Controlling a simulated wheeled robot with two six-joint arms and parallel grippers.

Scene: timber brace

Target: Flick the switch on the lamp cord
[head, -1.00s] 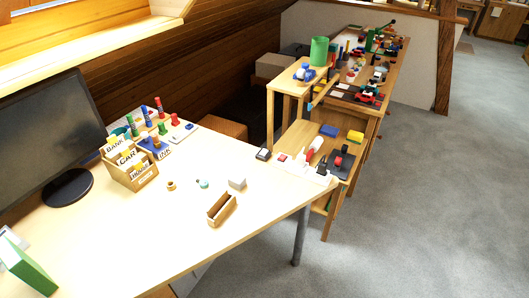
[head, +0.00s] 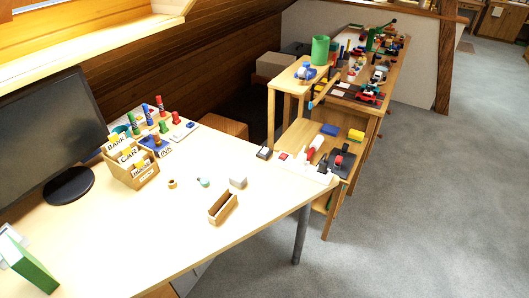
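I cannot make out a lamp, its cord or a cord switch in the head view. A small dark block with a pale top (head: 264,153) lies at the desk's far right edge; it is too small to tell what it is. Neither of my grippers is in view.
The pale wooden desk (head: 110,232) holds a black monitor (head: 45,135), a card box (head: 132,166), a small open wooden box (head: 222,207), a grey block (head: 238,183) and a green box (head: 28,264). Cluttered wooden shelves (head: 335,138) stand beyond. Grey carpet (head: 430,210) is clear at right.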

